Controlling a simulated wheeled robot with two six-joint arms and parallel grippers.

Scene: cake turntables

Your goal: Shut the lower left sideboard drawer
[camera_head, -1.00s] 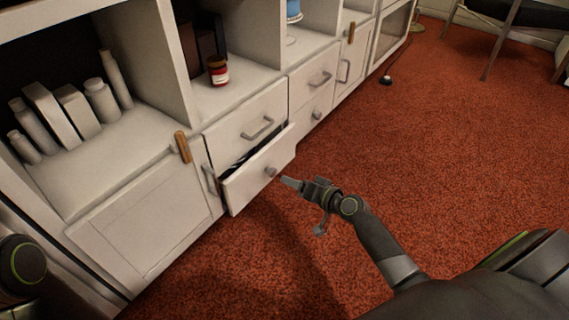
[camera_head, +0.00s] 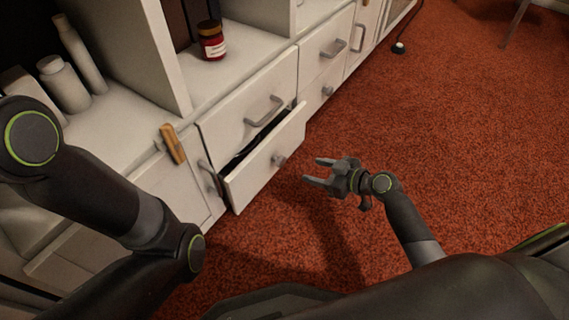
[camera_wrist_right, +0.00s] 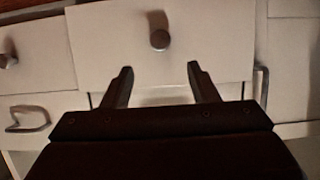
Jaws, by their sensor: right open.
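The lower left sideboard drawer (camera_head: 262,172) is pulled partly out, with a dark gap along its top edge. Its round knob (camera_head: 279,160) faces me; the drawer front (camera_wrist_right: 200,40) and knob (camera_wrist_right: 159,40) also fill the upper middle of the right wrist view. My right gripper (camera_head: 314,171) is open and empty, a little to the right of the drawer front and apart from it in the head view. In the wrist view its two fingers (camera_wrist_right: 160,70) point at the drawer front, either side of the knob's line. My left arm crosses the lower left; its gripper is out of view.
The upper left drawer (camera_head: 250,105) with a bar handle is shut above it. The cabinet door (camera_head: 180,190) is to the left. A red jar (camera_head: 212,42) and white bottles (camera_head: 66,85) stand on shelves. The red carpet (camera_head: 430,130) is clear to the right.

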